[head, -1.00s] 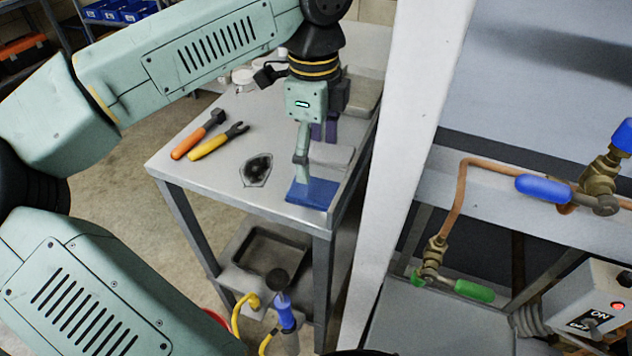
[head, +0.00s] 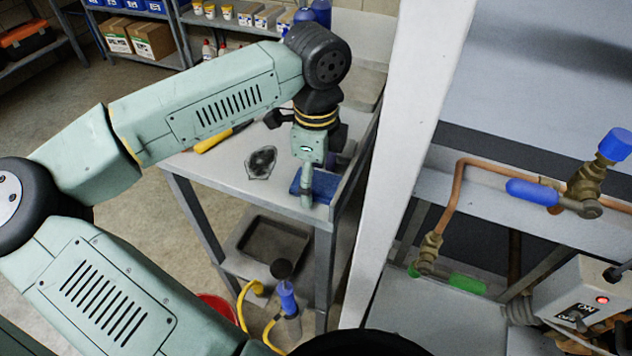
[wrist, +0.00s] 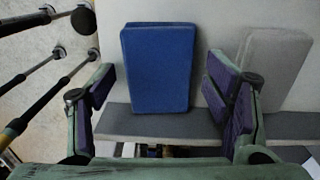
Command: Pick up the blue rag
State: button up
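The blue rag (head: 325,183) lies flat near the front right corner of the metal bench, partly hidden by my gripper (head: 309,187) in the head view. In the wrist view the blue rag (wrist: 158,62) is a flat, thick rectangle in the upper middle. My gripper (wrist: 160,85) is open there, with one purple-padded finger left of the rag and one right of it. Nothing is held. I cannot tell how far the fingertips are above the bench.
A grey pad (wrist: 272,68) lies right of the rag, near the right finger.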

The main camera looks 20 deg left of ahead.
aim_at(316, 181)
jog(key=c, duration=1)
jog(key=shift+r+b, duration=0.4)
jog(key=shift+r, duration=0.15)
notch_tip(316, 181, up, 2)
jog(key=shift+r+b, duration=0.15)
jog(key=shift+b, duration=0.45)
jog(key=s+a+r+b, duration=0.1)
jog(key=s+a+b, duration=0.3)
jog(key=a, duration=1)
jog(key=shift+s+a+r, duration=0.35)
jog(key=shift+s+a, duration=0.05)
jog(key=shift+s, duration=0.8)
jog(key=o, duration=0.6)
jog(key=shift+c, duration=0.2)
jog(key=c, duration=0.5)
jog(key=shift+o, duration=0.2)
